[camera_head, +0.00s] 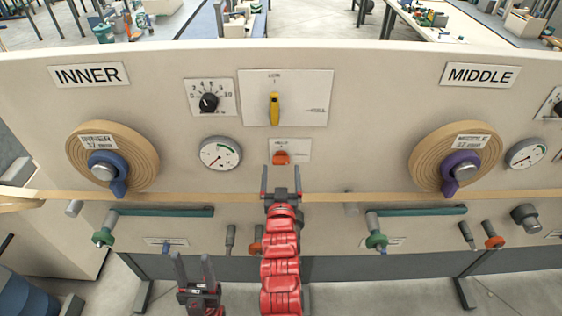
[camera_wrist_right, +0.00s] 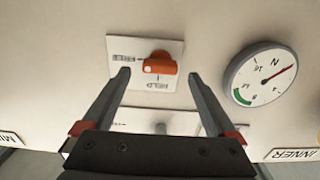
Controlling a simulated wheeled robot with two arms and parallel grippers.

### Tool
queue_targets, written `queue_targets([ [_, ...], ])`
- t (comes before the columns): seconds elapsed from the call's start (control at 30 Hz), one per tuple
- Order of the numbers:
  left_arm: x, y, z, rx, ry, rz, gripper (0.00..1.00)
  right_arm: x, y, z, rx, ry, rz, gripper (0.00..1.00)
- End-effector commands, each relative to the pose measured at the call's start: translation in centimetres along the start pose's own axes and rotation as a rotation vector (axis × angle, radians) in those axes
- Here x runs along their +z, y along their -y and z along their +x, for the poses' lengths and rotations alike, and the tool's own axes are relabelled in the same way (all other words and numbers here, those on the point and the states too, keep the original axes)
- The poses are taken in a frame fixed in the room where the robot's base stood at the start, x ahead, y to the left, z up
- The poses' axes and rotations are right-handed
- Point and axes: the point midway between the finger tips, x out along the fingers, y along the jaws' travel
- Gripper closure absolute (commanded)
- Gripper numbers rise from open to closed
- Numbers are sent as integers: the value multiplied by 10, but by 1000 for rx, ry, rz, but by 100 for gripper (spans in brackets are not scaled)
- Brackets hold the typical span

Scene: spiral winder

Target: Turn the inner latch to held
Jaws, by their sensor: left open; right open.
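The inner latch is an orange knob (camera_head: 281,158) on a small white plate (camera_head: 300,146) below the yellow-handled panel. In the right wrist view the knob (camera_wrist_right: 158,66) lies crosswise, with the word HELD on the plate below it and another small label to its left. My right gripper (camera_head: 281,176) is open, just below and in front of the knob. Its fingers stand to either side of the knob in the right wrist view, with gaps on both sides. My left gripper (camera_head: 194,270) is open and empty, low and to the left.
A round gauge (camera_head: 220,153) is left of the latch plate. A yellow switch (camera_head: 274,108) is above it. The INNER roll (camera_head: 140,150) and MIDDLE roll (camera_head: 421,150) flank it. A tan strip (camera_head: 235,196) runs across the panel behind my right arm.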

Motion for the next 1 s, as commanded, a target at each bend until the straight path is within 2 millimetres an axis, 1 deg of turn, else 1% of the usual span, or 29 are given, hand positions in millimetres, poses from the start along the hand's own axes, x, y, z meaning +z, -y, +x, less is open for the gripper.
queue_targets([
  [0.03,0,0,2,0,0,0,50,-1,-1,9,1,1,0,7],
  [0.1,0,0,-1,0,0,0,50,1,-2,18,3,2,0,7],
  [0.23,0,0,-1,0,0,0,50,2,-1,29,1,4,-1,7],
  [0.4,0,0,-1,0,0,0,50,0,-1,34,1,0,-1,7],
  [0.6,0,0,-1,0,0,0,50,0,0,34,0,0,0,7],
  [0.63,0,0,-1,0,0,0,50,0,0,34,0,0,0,9],
  [0.77,0,0,-1,0,0,0,50,0,0,34,0,1,0,33],
  [0.8,0,0,-1,0,0,0,50,0,0,34,0,1,0,40],
  [0.87,0,0,-1,0,0,0,50,0,0,34,0,0,0,51],
  [0.9,0,0,-1,0,0,0,50,0,0,34,0,1,0,58],
  [0.97,0,0,-1,0,0,0,50,0,0,34,0,1,0,69],
  [1.0,0,0,-1,0,0,0,50,0,0,34,0,1,0,76],
])
